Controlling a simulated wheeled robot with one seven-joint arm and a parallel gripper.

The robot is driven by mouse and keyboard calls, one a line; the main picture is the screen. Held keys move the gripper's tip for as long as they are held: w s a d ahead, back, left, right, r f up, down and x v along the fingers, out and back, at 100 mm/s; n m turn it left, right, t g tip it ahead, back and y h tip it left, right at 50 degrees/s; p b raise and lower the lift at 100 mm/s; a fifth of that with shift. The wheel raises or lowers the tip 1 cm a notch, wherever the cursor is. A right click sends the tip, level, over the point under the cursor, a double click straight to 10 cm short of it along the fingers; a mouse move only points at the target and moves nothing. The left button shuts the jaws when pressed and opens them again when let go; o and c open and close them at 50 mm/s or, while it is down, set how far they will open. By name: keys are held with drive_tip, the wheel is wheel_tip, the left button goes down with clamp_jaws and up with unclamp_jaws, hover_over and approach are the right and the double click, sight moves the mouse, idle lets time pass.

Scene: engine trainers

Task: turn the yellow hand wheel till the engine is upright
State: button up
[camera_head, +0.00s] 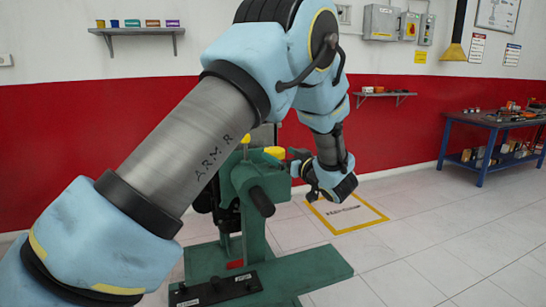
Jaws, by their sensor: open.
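The green engine stand (255,222) stands in the centre on a flat green base. Small yellow parts show at its top; the one at right (275,152) seems to be part of the yellow hand wheel, whose full rim I cannot make out. Dark engine parts (204,200) show at the left of the stand, mostly hidden behind my arm, so the engine's tilt cannot be told. My gripper (299,166) is open at the right side of the stand's top, close to the yellow part. Whether it touches anything is too small to tell.
A blue workbench (490,130) with tools stands at the right wall. A yellow-bordered floor marking (346,213) lies right of the stand. The tiled floor at right is clear. Wall shelves hang behind.

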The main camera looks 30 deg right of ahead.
sight(280, 154)
drive_tip(key=shift+s+d+b, duration=0.15)
drive_tip(key=shift+s+b, duration=0.2)
drive_tip(key=shift+s, duration=1.2)
